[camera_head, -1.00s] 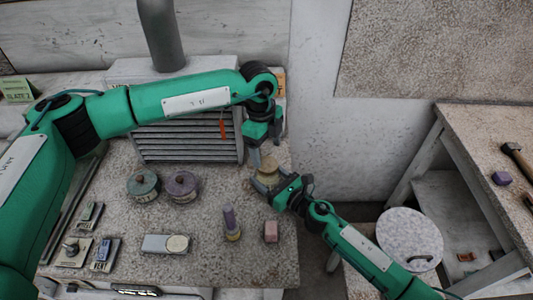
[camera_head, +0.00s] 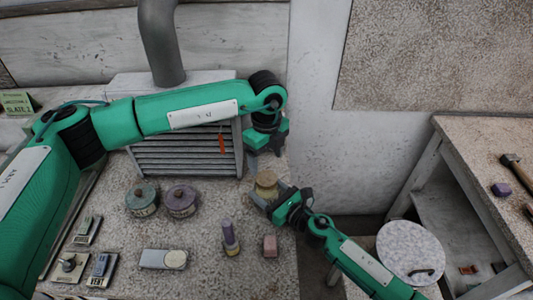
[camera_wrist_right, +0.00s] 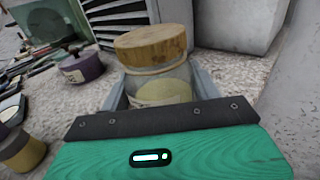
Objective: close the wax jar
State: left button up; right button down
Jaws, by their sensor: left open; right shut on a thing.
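The wax jar (camera_wrist_right: 163,88) is clear glass with pale yellow wax inside. It stands upright at the right end of the bench, and it also shows in the head view (camera_head: 266,187). Its round wooden lid (camera_wrist_right: 150,44) rests on top and looks level; I cannot tell if it is fully seated. My right gripper (camera_head: 266,197) is shut around the jar's body from the front, below the lid. My left gripper (camera_head: 265,153) is open and empty, behind and above the jar, apart from the lid.
A green-lidded jar (camera_head: 141,200) and a purple-lidded jar (camera_head: 180,201) stand to the left. A slatted grey unit (camera_head: 187,150) stands behind.

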aim_at(266, 178)
pick_arm(q)
notch_tip(266, 178, down, 7)
jog(key=shift+r, duration=0.1)
dwell(0.4)
